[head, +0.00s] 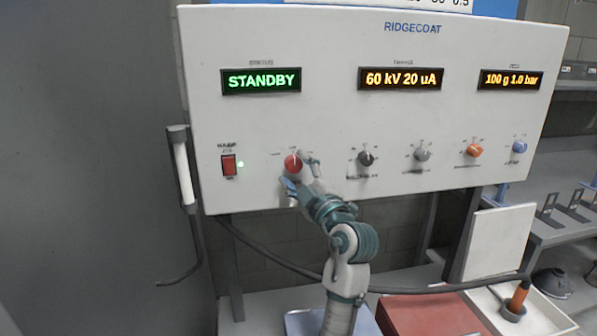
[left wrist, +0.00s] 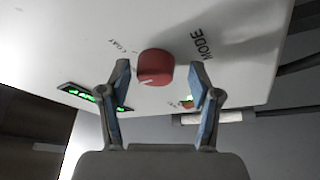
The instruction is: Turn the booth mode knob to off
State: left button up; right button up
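The red mode knob (head: 293,165) is on the white control panel, in the row under the displays. In the left wrist view the red knob (left wrist: 155,67) has a white pointer mark, with the words "MODE" and "COAT" printed near it. My left gripper (head: 298,173) is at the knob. In the left wrist view my left gripper (left wrist: 160,80) is open, its fingers on either side of the knob with gaps. I cannot tell how far the fingertips reach along it. The status display (head: 261,80) reads STANDBY. My right gripper is not in view.
A red rocker switch (head: 229,165) with a green light is left of the knob. A dark knob (head: 365,158), a grey knob (head: 421,154), an orange knob (head: 474,150) and a blue knob (head: 519,146) are to the right. A white-handled tool (head: 184,172) hangs at the panel's left edge.

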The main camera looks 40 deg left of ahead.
pick_arm(q)
jog(key=shift+r, duration=0.15)
jog(key=shift+s+d, duration=0.15)
jog(key=shift+d, duration=0.1)
jog(key=v, duration=1.1)
jog(key=shift+d+f, duration=0.25)
jog(key=shift+d, duration=0.05)
jog(key=shift+a+f, duration=0.1)
